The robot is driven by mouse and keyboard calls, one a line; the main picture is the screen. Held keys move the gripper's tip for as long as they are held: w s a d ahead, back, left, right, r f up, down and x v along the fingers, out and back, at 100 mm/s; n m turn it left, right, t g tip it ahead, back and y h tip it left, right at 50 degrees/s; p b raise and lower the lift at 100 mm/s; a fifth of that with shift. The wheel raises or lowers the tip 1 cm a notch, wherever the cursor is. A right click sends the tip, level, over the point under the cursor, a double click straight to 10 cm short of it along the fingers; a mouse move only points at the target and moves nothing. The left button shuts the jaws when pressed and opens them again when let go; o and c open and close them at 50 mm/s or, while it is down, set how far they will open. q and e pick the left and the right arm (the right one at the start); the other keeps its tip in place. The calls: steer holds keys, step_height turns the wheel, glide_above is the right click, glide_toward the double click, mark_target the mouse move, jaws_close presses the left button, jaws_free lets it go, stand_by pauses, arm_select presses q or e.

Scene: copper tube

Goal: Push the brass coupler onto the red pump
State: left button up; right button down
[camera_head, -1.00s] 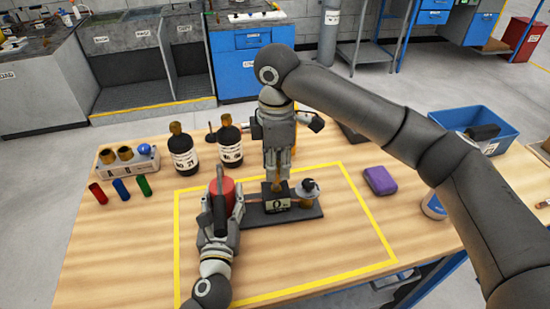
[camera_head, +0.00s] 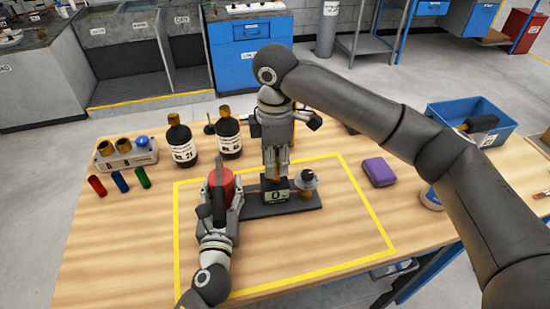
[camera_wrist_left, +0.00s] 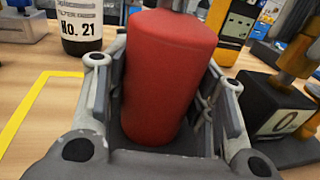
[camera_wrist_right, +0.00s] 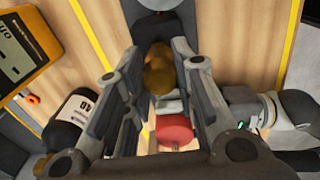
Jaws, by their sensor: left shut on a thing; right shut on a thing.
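The red pump (camera_head: 228,183) stands upright at the left end of a dark base plate (camera_head: 255,209). My left gripper (camera_head: 223,206) is shut around its body; the left wrist view shows the red cylinder (camera_wrist_left: 168,75) between both fingers. My right gripper (camera_head: 276,177) points down, shut on the brass coupler (camera_wrist_right: 160,72), just above a black block marked 0 (camera_head: 276,193) on the plate, right of the pump. In the head view the fingers mostly hide the coupler, and I cannot tell whether it touches the pump's tube. The pump's red top also shows in the right wrist view (camera_wrist_right: 174,132).
Two dark bottles (camera_head: 181,143) stand behind the pump. A rack (camera_head: 127,154) and coloured cylinders (camera_head: 120,181) lie to the left. A purple block (camera_head: 379,171) and a blue bin (camera_head: 470,118) are to the right. The front of the yellow-taped area (camera_head: 310,260) is clear.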

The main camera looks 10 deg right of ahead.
steer(key=shift+f, duration=0.65)
steer(key=c, duration=1.1)
jaws_free()
step_height(320, 180, up, 12)
arm_select(q)
steer(key=o, duration=1.5)
